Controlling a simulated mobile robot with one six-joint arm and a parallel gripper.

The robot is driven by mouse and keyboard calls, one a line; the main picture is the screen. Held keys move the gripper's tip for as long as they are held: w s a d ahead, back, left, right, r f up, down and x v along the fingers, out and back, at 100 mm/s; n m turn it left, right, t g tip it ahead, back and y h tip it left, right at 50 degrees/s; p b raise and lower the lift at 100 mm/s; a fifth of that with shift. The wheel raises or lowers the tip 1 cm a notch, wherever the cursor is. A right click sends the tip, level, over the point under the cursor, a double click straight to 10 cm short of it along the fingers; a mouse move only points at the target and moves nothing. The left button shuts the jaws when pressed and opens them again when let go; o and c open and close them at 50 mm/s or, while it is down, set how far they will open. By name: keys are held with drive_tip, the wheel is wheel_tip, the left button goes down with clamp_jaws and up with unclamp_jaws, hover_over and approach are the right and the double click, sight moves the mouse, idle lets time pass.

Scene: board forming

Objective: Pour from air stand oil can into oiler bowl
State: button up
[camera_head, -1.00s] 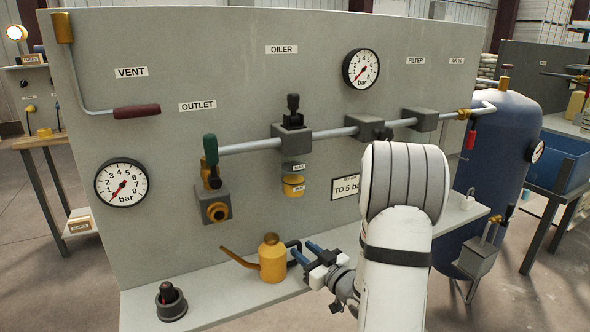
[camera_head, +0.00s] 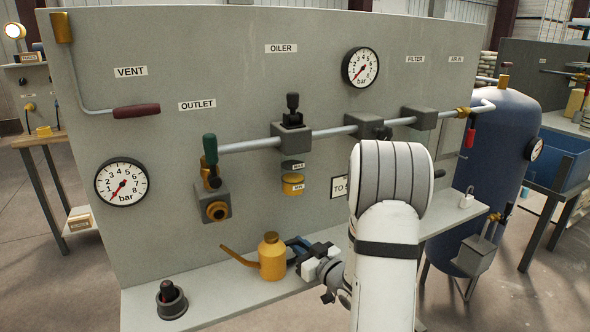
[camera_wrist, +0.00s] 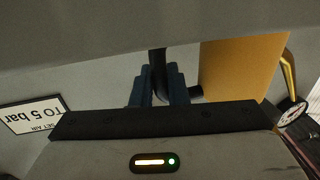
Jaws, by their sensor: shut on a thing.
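The yellow oil can (camera_head: 272,258) stands upright on the shelf below the panel, its thin spout pointing up and left. My gripper (camera_head: 297,246) is at the can's right side, its blue fingers shut on the can's dark handle. In the wrist view the fingers (camera_wrist: 157,86) close around the black handle (camera_wrist: 158,70), with the yellow can body (camera_wrist: 240,70) beside them. The oiler bowl (camera_head: 292,185), yellow with a small label, hangs under the oiler block (camera_head: 292,139) on the pipe, above and slightly right of the can.
The outlet valve (camera_head: 213,193) with a green handle juts from the panel at left. A dark knobbed part (camera_head: 171,299) stands on the shelf (camera_head: 215,292) at front left. A pressure gauge (camera_head: 121,183) is on the panel. A padlock (camera_head: 466,197) sits at the shelf's right end.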

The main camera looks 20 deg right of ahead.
clamp_jaws()
drive_tip(key=shift+r+p, duration=1.45)
drive_tip(key=shift+r, duration=1.1)
